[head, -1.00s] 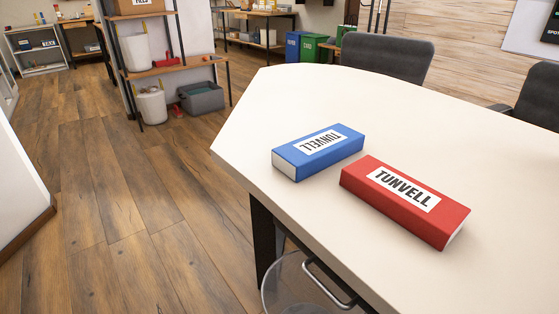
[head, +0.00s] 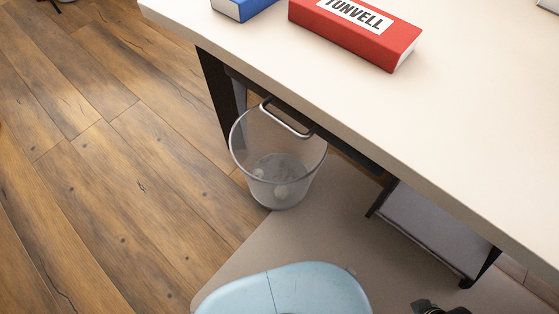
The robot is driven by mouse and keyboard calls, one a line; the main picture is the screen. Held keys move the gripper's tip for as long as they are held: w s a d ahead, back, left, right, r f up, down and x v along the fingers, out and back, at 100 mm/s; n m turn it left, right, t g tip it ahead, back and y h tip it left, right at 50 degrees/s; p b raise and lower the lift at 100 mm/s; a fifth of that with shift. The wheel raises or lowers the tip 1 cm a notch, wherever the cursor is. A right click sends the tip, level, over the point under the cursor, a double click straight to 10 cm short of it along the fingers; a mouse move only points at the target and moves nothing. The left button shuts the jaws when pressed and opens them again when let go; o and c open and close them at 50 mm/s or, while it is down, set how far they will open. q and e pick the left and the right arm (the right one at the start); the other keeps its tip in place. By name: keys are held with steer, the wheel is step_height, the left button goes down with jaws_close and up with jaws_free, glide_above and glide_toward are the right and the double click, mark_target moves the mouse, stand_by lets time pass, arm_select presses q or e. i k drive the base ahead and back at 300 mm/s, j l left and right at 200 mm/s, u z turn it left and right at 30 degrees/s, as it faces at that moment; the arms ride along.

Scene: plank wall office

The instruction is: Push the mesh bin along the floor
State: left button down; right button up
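The mesh bin (head: 242,160) is a see-through grey bin, round and wider at the rim. It stands upright on the floor beside the desk's dark leg, partly under the desk edge, with pale crumpled pieces inside. My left gripper is not in the head view. A dark jointed part (head: 437,307) at the bottom edge, right of centre, looks like the tip of my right arm; its fingers cannot be made out. It is well apart from the bin.
The desk (head: 420,120) overhangs the bin, with a metal handle bar (head: 286,122) at the rim. A red binder (head: 355,35) and a blue binder (head: 243,8) lie on it. A grey mat (head: 250,245) reaches the bin. Wood floor (head: 100,180) at left is clear.

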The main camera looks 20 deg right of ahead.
mark_target(289, 163)
steer(key=z, duration=0.85)
steer(key=j+z, duration=1.45)
steer(key=k+j, duration=0.15)
steer(key=j, duration=0.25)
steer(key=k+j+z, duration=0.1)
steer(key=j, duration=0.3)
steer(key=k+j, duration=0.15)
steer(key=j, duration=0.2)
steer(key=k+j+z, duration=0.1)
steer(key=j, duration=0.3)
steer(key=k+j, duration=0.2)
steer(key=j, duration=0.15)
